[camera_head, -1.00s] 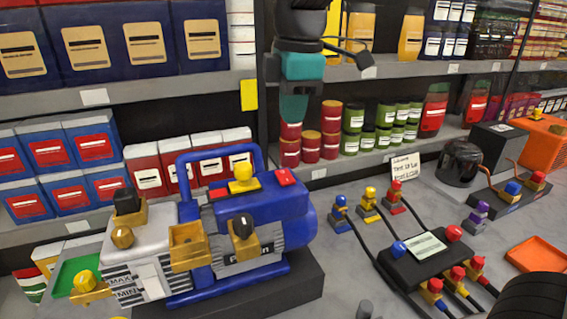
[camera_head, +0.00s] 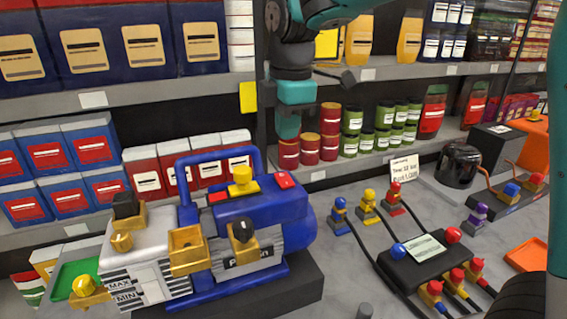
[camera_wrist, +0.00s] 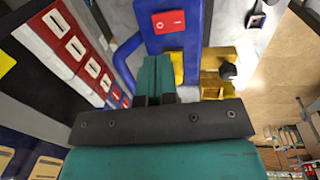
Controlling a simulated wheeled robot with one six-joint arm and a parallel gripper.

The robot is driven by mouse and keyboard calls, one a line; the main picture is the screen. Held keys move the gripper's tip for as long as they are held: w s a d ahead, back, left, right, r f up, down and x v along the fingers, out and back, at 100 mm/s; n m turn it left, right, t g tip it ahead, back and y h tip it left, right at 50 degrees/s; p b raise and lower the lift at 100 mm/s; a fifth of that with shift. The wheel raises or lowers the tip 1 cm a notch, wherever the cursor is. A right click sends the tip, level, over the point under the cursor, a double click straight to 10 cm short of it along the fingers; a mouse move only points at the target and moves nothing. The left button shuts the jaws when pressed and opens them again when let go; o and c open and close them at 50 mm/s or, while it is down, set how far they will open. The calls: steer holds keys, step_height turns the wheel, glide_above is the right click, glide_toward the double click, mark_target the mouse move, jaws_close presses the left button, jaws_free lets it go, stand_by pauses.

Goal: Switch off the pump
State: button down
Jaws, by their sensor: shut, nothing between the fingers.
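The blue and silver pump (camera_head: 262,215) stands on a dark block in the left-centre of the head view. I cannot tell which side is pressed. My gripper (camera_head: 288,136) points down above and behind the switch, apart from it. In the wrist view its teal fingers (camera_wrist: 156,62) are together and empty, pointing at the pump below the switch.
The pump's blue handle (camera_head: 212,155) arches beside the switch. Shelves (camera_head: 400,152) with red and green cans stand close behind my gripper. A black box with coloured valves and cables (camera_head: 418,262) lies on the grey surface to the right.

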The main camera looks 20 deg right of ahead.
mark_target(284, 175)
steer(key=f, duration=0.3)
steer(key=f+p, duration=0.1)
steer(key=f, duration=0.1)
steer(key=w+f, duration=0.1)
steer(key=f, duration=0.2)
steer(key=shift+f+p, duration=0.3)
